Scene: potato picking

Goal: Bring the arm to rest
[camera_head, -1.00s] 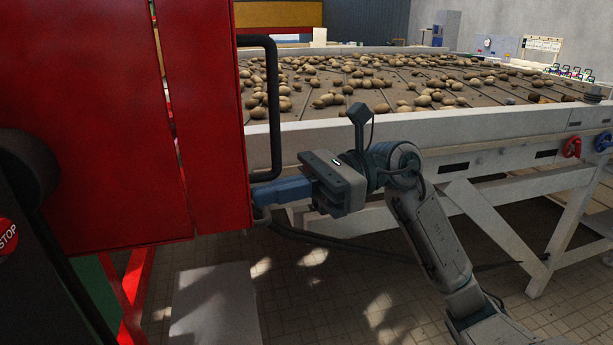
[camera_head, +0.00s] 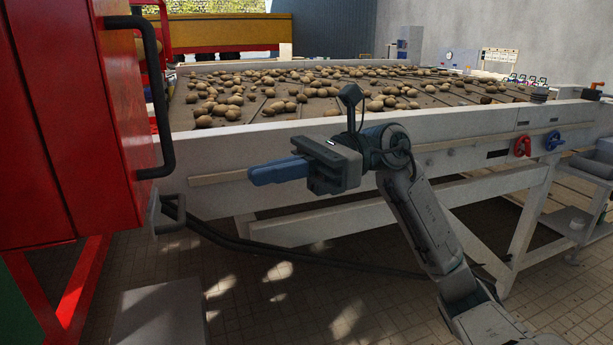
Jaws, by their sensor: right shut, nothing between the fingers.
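My right arm (camera_head: 425,225) comes up from the lower right. My right gripper (camera_head: 268,173) has blue fingers that point left and are shut with nothing between them. It is in front of the near side frame of the conveyor table (camera_head: 450,155), at the height of its rail. The gripper is to the right of the red cabinet (camera_head: 60,130), apart from it. My left gripper is not in view.
Many potatoes (camera_head: 235,99) lie on the conveyor. A black handle (camera_head: 163,100) juts from the red cabinet. A red knob (camera_head: 522,146) and a blue knob (camera_head: 553,140) sit on the frame at right. A dark cable (camera_head: 215,236) hangs below. The tiled floor in front is mostly clear.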

